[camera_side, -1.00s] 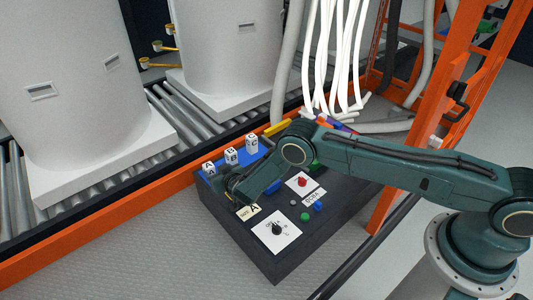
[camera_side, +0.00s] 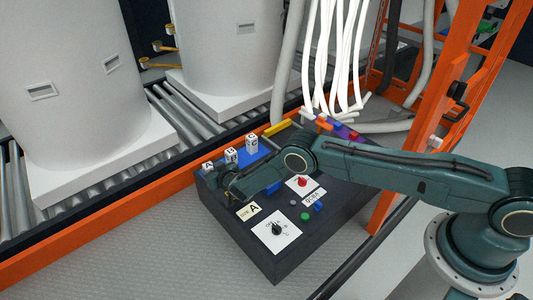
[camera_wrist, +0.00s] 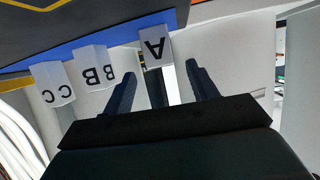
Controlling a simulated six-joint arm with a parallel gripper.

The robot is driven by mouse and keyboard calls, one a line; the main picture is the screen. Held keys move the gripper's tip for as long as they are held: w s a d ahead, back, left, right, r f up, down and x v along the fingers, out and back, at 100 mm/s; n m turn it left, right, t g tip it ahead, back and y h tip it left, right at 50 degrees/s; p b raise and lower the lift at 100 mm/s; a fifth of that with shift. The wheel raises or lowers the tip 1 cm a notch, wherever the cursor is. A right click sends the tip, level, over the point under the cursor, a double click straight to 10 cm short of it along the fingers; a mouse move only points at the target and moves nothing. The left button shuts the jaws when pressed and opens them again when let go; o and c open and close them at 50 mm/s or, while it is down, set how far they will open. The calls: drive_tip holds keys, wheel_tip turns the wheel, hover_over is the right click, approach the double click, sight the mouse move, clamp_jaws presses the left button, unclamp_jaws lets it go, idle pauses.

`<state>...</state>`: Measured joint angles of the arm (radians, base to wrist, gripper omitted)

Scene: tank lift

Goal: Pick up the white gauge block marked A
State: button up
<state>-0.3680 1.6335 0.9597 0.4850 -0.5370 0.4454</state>
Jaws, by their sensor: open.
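The white gauge block marked A (camera_side: 208,168) stands at the left end of the blue strip (camera_side: 262,149), by the panel's far left edge. In the wrist view block A (camera_wrist: 154,48) hangs upside down in the picture, between the lines of the two fingers and just beyond their tips. My gripper (camera_side: 223,178) is close beside block A, on its near side; its fingers are hard to make out there. In the wrist view my gripper (camera_wrist: 160,74) is open and empty, with a dark finger on each side. Contact with the block cannot be seen.
White blocks B (camera_side: 231,155) and C (camera_side: 252,143) stand in the row to the right of A. An orange rail (camera_side: 100,238) runs along the far side.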

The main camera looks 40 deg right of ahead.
sight(209, 166)
drive_tip(key=shift+x, duration=1.55)
drive_tip(key=shift+w+a, duration=0.1)
drive_tip(key=c, duration=1.1)
drive_tip(key=shift+c, duration=0.2)
drive_tip(key=shift+r, duration=0.2)
wheel_tip(209, 166, up, 20)
drive_tip(key=shift+f, duration=0.15)
